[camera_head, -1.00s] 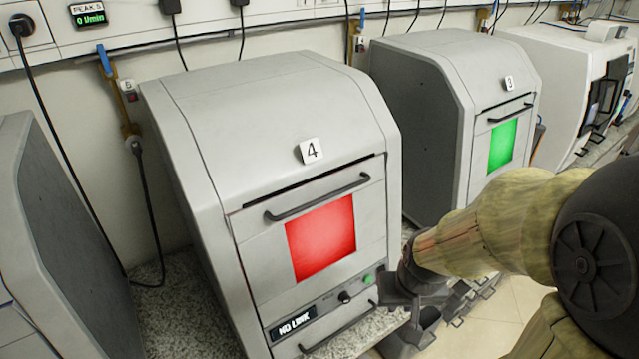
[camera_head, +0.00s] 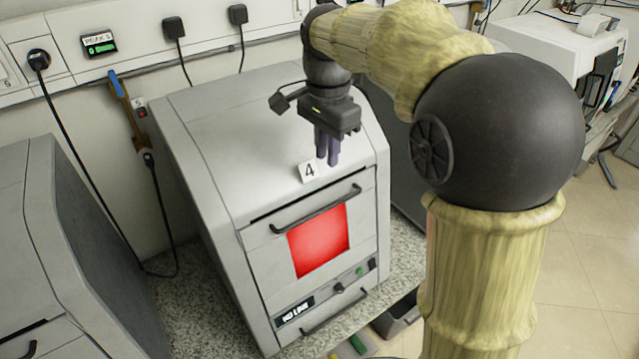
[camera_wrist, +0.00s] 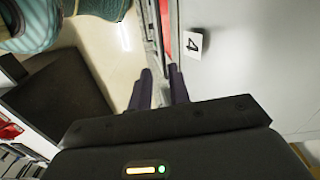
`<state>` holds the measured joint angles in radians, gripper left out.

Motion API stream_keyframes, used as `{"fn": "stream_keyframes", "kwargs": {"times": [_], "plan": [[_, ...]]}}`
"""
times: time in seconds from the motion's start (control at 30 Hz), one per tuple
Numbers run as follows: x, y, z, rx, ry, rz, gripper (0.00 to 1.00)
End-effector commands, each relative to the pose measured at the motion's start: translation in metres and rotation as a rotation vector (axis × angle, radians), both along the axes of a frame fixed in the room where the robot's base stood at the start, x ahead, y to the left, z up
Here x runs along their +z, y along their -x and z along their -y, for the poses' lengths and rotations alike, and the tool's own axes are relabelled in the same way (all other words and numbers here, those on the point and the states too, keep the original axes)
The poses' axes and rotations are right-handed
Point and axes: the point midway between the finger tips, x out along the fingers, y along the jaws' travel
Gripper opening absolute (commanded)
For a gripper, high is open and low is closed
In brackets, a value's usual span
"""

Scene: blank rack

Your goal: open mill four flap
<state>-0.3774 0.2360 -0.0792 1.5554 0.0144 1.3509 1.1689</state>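Mill four (camera_head: 240,135) is a grey cabinet with a tag "4" (camera_head: 309,171), also in the wrist view (camera_wrist: 195,43). Its front flap (camera_head: 268,255) looks closed, with a red window (camera_head: 318,241) and a dark bar handle (camera_head: 316,208) across its top. My gripper (camera_head: 327,160) hangs fingers down, above and behind the handle, by the tag in the head view. In the wrist view its two dark fingers (camera_wrist: 160,75) stand apart with nothing between them. The flap's front edge and part of the red window (camera_wrist: 165,20) show beyond the fingertips. The handle is not gripped.
Another grey cabinet (camera_head: 75,230) stands at the left. Mill three is mostly hidden behind my arm. A panel with "NO LINK" (camera_head: 294,310) and a lower handle (camera_head: 335,312) sit below the flap. Open floor (camera_head: 590,270) lies at the right.

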Motion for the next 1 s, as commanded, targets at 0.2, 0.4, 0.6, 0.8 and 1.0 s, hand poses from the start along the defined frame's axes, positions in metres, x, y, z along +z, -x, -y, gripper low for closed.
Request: {"fn": "stream_keyframes", "kwargs": {"times": [0.2,0.4,0.6,0.8,1.0], "plan": [[0.039,0.000,-0.017,-0.098,0.012,-0.023,0.19],[0.037,0.000,-0.017,-0.101,0.013,-0.024,0.19],[0.034,0.000,-0.017,-0.100,0.013,-0.025,0.19],[0.015,0.001,-0.016,-0.100,0.014,-0.027,0.19],[-0.018,0.002,-0.016,-0.099,0.014,-0.028,0.19]]}}
